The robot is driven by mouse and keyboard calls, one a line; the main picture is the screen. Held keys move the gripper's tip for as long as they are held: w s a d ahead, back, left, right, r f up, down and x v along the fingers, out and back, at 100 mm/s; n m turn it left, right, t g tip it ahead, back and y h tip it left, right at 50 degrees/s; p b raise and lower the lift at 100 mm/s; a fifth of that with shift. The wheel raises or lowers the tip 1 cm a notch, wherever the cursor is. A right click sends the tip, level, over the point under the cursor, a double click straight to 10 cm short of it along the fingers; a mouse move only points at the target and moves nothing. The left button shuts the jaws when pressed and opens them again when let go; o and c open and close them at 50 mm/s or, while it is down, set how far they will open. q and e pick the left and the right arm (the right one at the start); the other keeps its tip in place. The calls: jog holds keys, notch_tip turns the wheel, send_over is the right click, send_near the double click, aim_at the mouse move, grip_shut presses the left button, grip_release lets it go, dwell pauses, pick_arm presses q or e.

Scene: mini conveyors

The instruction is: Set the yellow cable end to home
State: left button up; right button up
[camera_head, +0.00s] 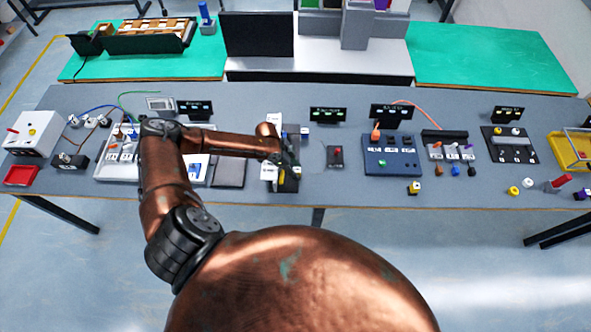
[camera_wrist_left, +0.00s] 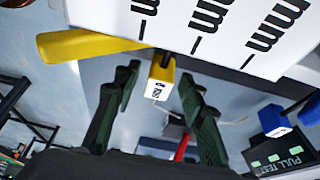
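In the left wrist view a small yellow block with a white, dark-marked face (camera_wrist_left: 160,78), which looks like the yellow cable end, sits between and beyond the fingertips. My left gripper (camera_wrist_left: 158,85) is open, with a gap on both sides of the block. A longer yellow piece (camera_wrist_left: 90,45) extends to the left along the edge of a white panel with millimetre marks (camera_wrist_left: 200,25). In the head view my left gripper (camera_head: 286,172) is over the middle of the table and hides most of that station. My right gripper is out of view.
A blue block (camera_wrist_left: 272,120) and a PULL TEST display (camera_wrist_left: 285,155) are at the right of the wrist view.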

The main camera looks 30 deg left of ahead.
pick_arm(q)
jog(key=v, duration=1.2)
jog(key=shift+s+d+f, duration=0.1)
jog(key=shift+s, duration=0.05)
